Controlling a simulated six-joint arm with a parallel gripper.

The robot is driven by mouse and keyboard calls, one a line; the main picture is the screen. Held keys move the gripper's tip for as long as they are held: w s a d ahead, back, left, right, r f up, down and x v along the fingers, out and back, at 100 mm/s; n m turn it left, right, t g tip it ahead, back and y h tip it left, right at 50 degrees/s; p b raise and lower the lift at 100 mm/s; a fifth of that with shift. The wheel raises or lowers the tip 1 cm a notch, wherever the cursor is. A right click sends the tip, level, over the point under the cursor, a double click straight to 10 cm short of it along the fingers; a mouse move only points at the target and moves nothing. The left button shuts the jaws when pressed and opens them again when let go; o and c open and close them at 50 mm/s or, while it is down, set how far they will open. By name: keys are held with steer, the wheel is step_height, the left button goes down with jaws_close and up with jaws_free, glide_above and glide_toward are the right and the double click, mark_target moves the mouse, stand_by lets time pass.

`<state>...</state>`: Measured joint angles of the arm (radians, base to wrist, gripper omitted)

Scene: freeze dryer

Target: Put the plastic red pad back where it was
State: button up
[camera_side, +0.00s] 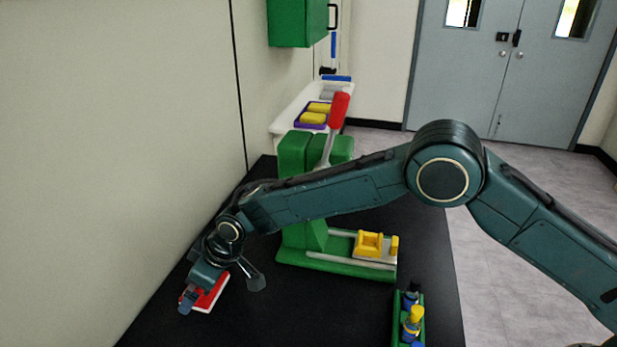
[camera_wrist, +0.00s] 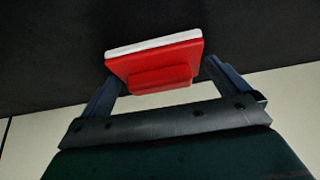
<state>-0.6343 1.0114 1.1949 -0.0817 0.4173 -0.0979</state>
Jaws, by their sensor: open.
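The red plastic pad (camera_wrist: 155,61) has a white layer along one side and a raised red grip block. In the wrist view it sits between the two open fingers of my gripper (camera_wrist: 160,85), with gaps beside the grip block. In the side view the red pad (camera_side: 211,293) lies on the black table near the wall, and my gripper (camera_side: 222,291) is over it. One finger partly covers the pad there. Whether a finger touches the pad's edge I cannot tell.
A green press (camera_side: 318,262) with a red-handled lever (camera_side: 339,112) and a yellow block (camera_side: 368,245) stands behind my arm. A green rack (camera_side: 397,326) with small bottles is at the front right. The wall (camera_side: 150,120) is close on the left. Black table (camera_side: 320,315) is clear between.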

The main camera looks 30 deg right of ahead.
steer(key=shift+r, duration=0.15)
steer(key=v, duration=1.2)
stand_by(0.6)
